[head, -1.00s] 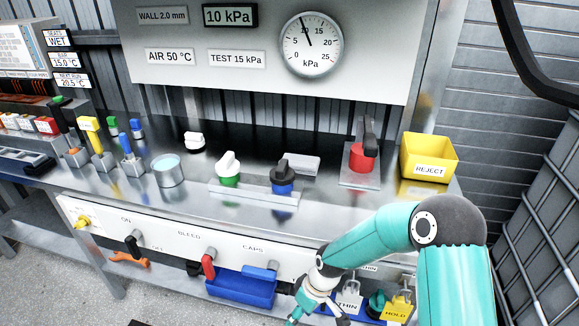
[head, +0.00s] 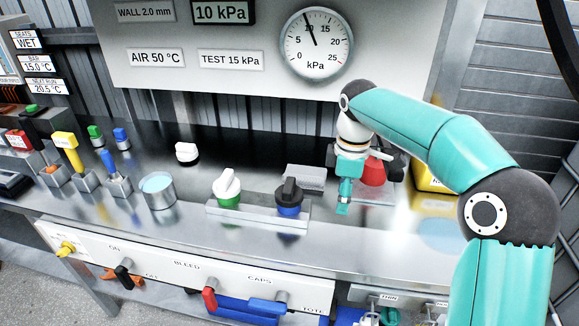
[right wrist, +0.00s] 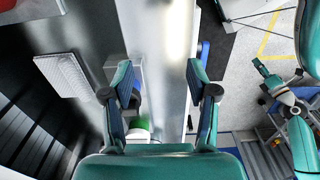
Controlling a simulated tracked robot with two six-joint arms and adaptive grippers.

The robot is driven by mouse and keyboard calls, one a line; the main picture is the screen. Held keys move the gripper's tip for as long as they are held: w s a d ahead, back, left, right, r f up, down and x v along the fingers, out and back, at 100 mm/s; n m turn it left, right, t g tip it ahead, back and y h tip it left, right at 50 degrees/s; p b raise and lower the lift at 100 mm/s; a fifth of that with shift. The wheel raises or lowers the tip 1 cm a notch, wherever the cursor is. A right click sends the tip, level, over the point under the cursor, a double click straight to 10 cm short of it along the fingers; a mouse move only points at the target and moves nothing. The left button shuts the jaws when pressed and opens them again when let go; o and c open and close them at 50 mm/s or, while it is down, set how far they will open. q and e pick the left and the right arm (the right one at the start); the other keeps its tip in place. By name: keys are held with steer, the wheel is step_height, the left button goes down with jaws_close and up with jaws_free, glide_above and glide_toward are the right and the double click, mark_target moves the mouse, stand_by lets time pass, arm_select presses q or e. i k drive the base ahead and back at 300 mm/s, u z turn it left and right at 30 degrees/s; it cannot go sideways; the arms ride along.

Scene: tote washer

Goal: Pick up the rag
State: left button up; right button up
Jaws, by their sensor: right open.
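A pale grey, flat, textured piece that looks like the folded rag (head: 305,177) lies on the steel bench behind the black knob. It also shows in the right wrist view (right wrist: 65,76), left of my fingers and apart from them. My right gripper (head: 344,192) is over the bench, just right of the rag, in front of the red valve. In the right wrist view my right gripper (right wrist: 160,70) is open with nothing between its fingers. My left gripper (right wrist: 272,85) shows small at the right of that view; its jaw state is unclear.
A green-based knob (head: 228,187) and a black knob with blue base (head: 289,196) stand on a block in front of the rag. The red valve (head: 373,172) and yellow bin (head: 428,181) are partly hidden by my right arm. A metal cup (head: 158,191) stands left.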

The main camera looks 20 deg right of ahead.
mark_target(308, 177)
steer(key=i, duration=0.85)
steer(key=z, duration=0.05)
